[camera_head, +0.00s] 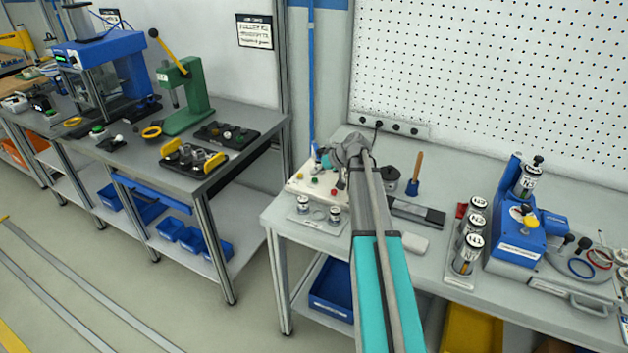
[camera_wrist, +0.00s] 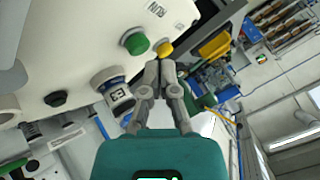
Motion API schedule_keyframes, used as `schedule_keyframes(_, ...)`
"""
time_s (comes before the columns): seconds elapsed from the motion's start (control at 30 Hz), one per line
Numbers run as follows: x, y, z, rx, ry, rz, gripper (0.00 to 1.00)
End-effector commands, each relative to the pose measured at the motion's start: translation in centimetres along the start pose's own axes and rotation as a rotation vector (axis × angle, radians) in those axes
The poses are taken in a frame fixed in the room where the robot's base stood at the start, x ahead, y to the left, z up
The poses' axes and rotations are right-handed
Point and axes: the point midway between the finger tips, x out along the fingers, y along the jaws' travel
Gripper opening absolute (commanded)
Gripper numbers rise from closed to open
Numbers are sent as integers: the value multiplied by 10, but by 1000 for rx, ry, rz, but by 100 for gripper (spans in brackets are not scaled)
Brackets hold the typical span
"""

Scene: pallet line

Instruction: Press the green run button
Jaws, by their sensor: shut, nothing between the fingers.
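The green run button (camera_wrist: 135,42) sits on a white control box (camera_wrist: 60,50) in the wrist view, near a RUN label (camera_wrist: 157,9). A yellow button (camera_wrist: 165,47) is just right of it. My gripper (camera_wrist: 160,64) is shut and empty. Its fingertips appear just below the yellow button, to the lower right of the green one; I cannot tell whether they touch anything. In the head view the white control box (camera_head: 300,183) with small coloured buttons is on the right bench, left of my arm. My gripper is hidden there.
In the head view two small canisters (camera_head: 319,210) stand before the box. A blue device (camera_head: 520,235) and several labelled canisters stand to the right.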

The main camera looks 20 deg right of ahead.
Motion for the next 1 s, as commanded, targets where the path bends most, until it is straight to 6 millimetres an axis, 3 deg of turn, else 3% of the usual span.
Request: schedule_keyframes(1.0, 6, 4, 4, 0, 0, 0, 0)
